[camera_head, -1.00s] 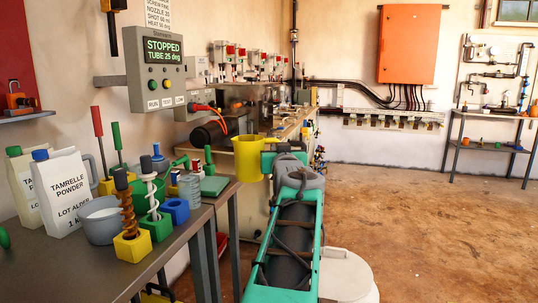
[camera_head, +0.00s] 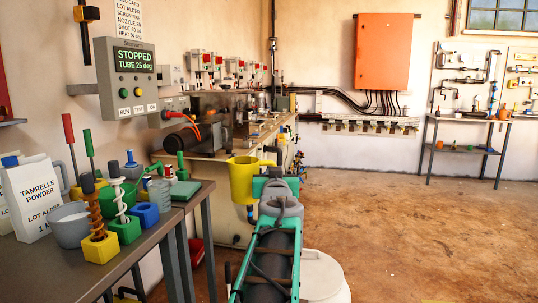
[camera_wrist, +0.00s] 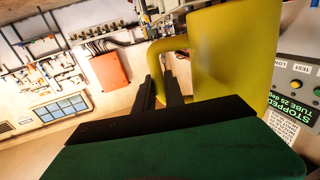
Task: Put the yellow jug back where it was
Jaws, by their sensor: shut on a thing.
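The yellow jug (camera_head: 242,180) is held up in the air in front of my arm, beyond the right end of the near bench. My gripper (camera_head: 272,168) is beside it on its right. In the wrist view the jug (camera_wrist: 225,50) fills the upper right, with its handle reaching left to the dark fingers of my gripper (camera_wrist: 166,85). The fingers are shut on the handle. The jug looks roughly upright in the head view; its inside is mostly hidden.
The near bench (camera_head: 95,262) holds a white powder bag (camera_head: 30,197), a grey bucket (camera_head: 70,226), coloured blocks with screws, and bottles. A control panel (camera_head: 128,80) reads STOPPED. A long machine bench (camera_head: 235,145) runs behind. Open floor (camera_head: 400,220) lies to the right.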

